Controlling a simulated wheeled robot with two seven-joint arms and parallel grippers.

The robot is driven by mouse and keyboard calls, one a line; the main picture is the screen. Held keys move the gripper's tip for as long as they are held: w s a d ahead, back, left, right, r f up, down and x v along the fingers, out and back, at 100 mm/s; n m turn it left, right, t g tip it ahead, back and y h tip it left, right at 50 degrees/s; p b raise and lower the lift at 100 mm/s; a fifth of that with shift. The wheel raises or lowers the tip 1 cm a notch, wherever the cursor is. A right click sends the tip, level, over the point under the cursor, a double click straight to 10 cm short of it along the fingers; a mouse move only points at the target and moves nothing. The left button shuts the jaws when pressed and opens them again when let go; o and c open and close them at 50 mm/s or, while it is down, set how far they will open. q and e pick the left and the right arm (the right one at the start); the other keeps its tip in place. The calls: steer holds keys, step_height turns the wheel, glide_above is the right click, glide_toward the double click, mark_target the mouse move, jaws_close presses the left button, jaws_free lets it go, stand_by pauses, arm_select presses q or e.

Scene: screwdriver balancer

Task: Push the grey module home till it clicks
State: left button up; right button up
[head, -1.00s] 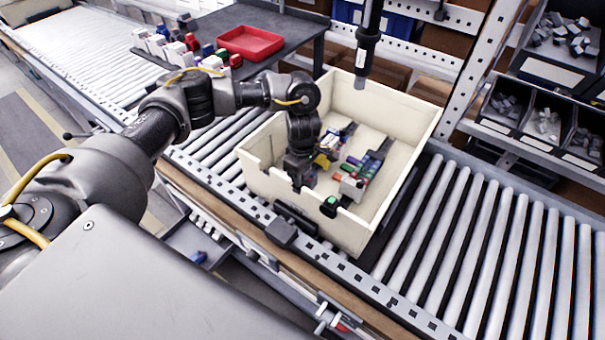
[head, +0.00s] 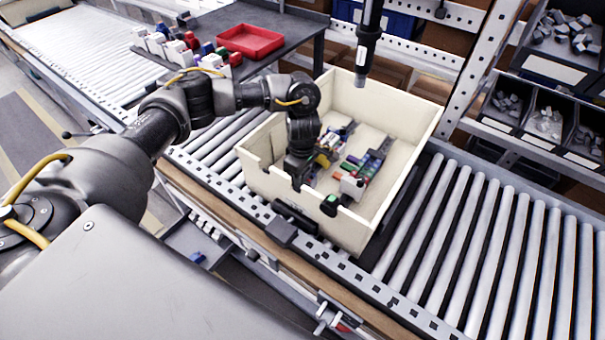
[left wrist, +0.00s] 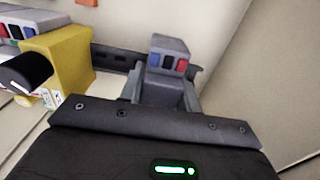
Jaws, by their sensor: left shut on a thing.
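My left gripper (head: 298,172) reaches down into the cream bin (head: 405,125), by its near left wall. The module is held at a dark slotted rail (left wrist: 112,57). I cannot tell whether it is fully seated. A yellow module (left wrist: 62,55) is on the left, apart from the grey one. In the head view the gripper hides the grey module. My right gripper is not in view.
A second rail with coloured modules (head: 358,172) lies to the right inside the bin. A dark screwdriver (head: 367,40) hangs above the bin's far side. A red tray (head: 250,41) is on the back table. The rollers (head: 500,240) to the right are clear.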

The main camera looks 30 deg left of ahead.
arm_select(q)
steer(key=shift+c, duration=0.5)
steer(key=o, duration=1.3)
steer(key=shift+f, duration=0.15)
steer(key=shift+c, duration=0.2)
steer(key=shift+s, duration=0.1)
steer(key=r, duration=1.1)
steer(key=shift+w+b, duration=0.2)
steer(key=shift+b, duration=0.1)
steer(key=shift+r, duration=0.1)
